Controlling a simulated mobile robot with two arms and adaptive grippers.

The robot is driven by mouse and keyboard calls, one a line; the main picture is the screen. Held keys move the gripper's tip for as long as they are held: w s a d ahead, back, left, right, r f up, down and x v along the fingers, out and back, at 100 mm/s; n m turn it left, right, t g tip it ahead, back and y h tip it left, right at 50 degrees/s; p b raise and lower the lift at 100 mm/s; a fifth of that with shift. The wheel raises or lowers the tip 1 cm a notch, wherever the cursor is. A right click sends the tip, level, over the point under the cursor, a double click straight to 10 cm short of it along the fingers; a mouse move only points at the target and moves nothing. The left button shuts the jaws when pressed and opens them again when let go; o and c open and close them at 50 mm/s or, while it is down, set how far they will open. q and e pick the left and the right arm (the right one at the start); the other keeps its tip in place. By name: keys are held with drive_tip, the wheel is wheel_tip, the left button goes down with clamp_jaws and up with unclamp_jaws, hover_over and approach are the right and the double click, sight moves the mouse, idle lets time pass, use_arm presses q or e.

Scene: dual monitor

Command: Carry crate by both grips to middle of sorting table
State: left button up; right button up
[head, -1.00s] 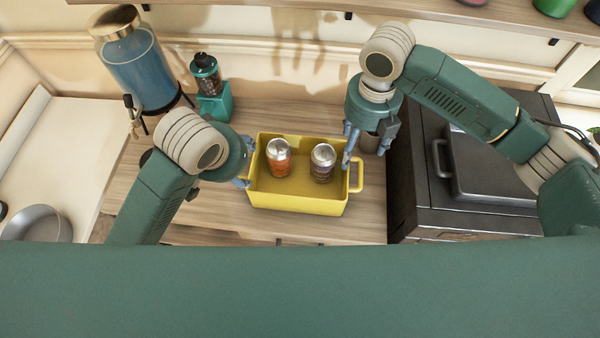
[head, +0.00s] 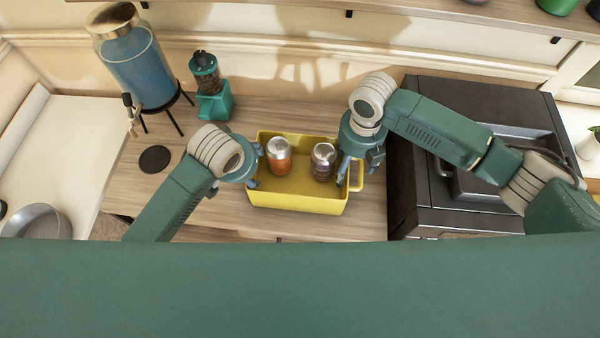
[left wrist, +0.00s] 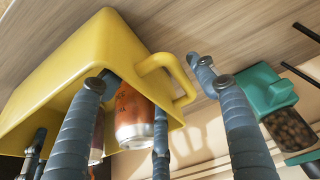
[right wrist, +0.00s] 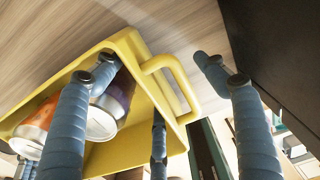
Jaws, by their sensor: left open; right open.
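The yellow crate (head: 297,204) stands on the wooden table, with two cans with silver lids inside: an orange one (head: 279,160) and a dark one (head: 323,165). My left gripper (head: 254,182) is open at the crate's left end. In the left wrist view, its fingers lie on both sides of the left grip (left wrist: 168,65), not closed on it. My right gripper (head: 349,174) is open at the right end. In the right wrist view, its fingers lie on both sides of the right grip (right wrist: 172,72). The left grip is hidden in the head view.
A teal grinder (head: 213,98) and a blue drink dispenser (head: 137,65) stand at the back left. A dark round coaster (head: 155,159) lies left of my left gripper. A dark grill-like appliance (head: 430,212) stands close on the right. Wood between coaster and grinder is bare.

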use_arm(q)
drive_tip(key=shift+c, duration=0.3)
use_arm(e)
drive_tip(key=shift+c, duration=0.2)
use_arm(q)
drive_tip(key=c, duration=1.3)
use_arm(e)
drive_tip(key=c, duration=1.3)
use_arm(q)
drive_tip(key=shift+c, duration=0.4)
use_arm(e)
drive_tip(key=c, duration=0.4)
use_arm(q)
drive_tip(key=shift+r, duration=0.1)
use_arm(e)
drive_tip(key=shift+r, duration=0.1)
use_arm(q)
drive_tip(key=shift+r, duration=0.1)
use_arm(e)
drive_tip(key=shift+r, duration=0.1)
